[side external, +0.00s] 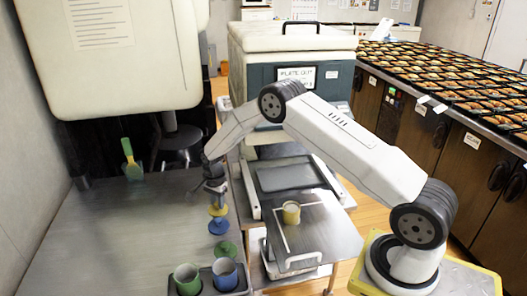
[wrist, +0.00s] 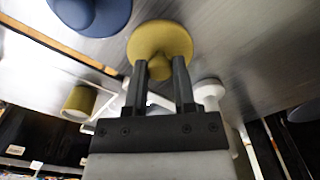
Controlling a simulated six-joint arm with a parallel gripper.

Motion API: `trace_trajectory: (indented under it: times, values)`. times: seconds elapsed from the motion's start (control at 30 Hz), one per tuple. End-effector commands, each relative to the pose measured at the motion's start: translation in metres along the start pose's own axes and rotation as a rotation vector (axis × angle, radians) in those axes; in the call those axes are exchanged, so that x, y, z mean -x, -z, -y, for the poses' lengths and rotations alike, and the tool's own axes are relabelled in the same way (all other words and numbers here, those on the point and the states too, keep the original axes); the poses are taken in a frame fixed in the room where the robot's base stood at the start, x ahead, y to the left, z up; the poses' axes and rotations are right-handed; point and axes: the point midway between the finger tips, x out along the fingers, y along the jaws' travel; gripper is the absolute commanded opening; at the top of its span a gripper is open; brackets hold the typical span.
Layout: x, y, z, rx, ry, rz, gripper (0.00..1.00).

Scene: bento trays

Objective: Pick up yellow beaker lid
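The yellow beaker lid (side external: 217,211) is a round disc with a knob, near the right edge of the metal counter in the side view. My gripper (side external: 214,188) is directly above it, pointing down. In the wrist view the yellow lid (wrist: 150,38) lies just beyond my fingertips, its knob in the space between the two fingers. My gripper (wrist: 160,62) looks open, with the fingers on either side of the knob. Contact between fingers and knob is not clear. Whether the lid is resting on the counter is also hard to tell.
A blue lid (side external: 218,226) sits close in front of the yellow one, with a green lid (side external: 227,249) beyond it. A green beaker (side external: 187,280) and a blue beaker (side external: 225,274) stand in a dark tray. A yellow beaker (side external: 291,213) stands on the cart.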

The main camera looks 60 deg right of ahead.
Motion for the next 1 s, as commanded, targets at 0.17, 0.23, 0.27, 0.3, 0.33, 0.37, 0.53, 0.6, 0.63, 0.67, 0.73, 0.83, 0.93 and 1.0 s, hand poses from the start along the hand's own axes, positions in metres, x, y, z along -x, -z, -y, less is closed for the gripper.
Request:
trace_trajectory:
  times: [0.17, 0.23, 0.27, 0.3, 0.33, 0.37, 0.53, 0.6, 0.63, 0.67, 0.73, 0.83, 0.93, 1.0]
  values:
    - [0.000, 0.000, 0.000, 0.000, 0.000, 0.000, 0.00]
    - [0.000, 0.000, 0.000, 0.000, 0.000, 0.000, 0.00]
    - [0.000, 0.000, 0.000, 0.000, 0.000, 0.000, 0.00]
    - [0.000, 0.000, 0.000, 0.000, 0.000, 0.000, 0.00]
    - [0.000, 0.000, 0.000, 0.000, 0.000, 0.000, 0.00]
    - [0.001, 0.000, 0.000, 0.000, 0.000, 0.000, 0.00]
    - [0.005, 0.000, 0.000, 0.000, 0.001, 0.000, 0.00]
    - [0.010, 0.000, 0.000, 0.000, 0.000, 0.000, 0.00]
    - [0.012, 0.000, 0.000, 0.000, 0.000, 0.000, 0.00]
    - [0.014, 0.000, 0.000, 0.000, 0.000, 0.000, 0.00]
    - [0.022, 0.000, 0.001, 0.000, 0.001, -0.001, 0.00]
    - [0.034, 0.000, -0.001, 0.000, 0.000, -0.001, 0.00]
    - [0.042, -0.002, -0.008, 0.000, -0.001, -0.001, 0.00]
    - [0.049, -0.003, -0.014, 0.000, 0.000, -0.001, 0.00]
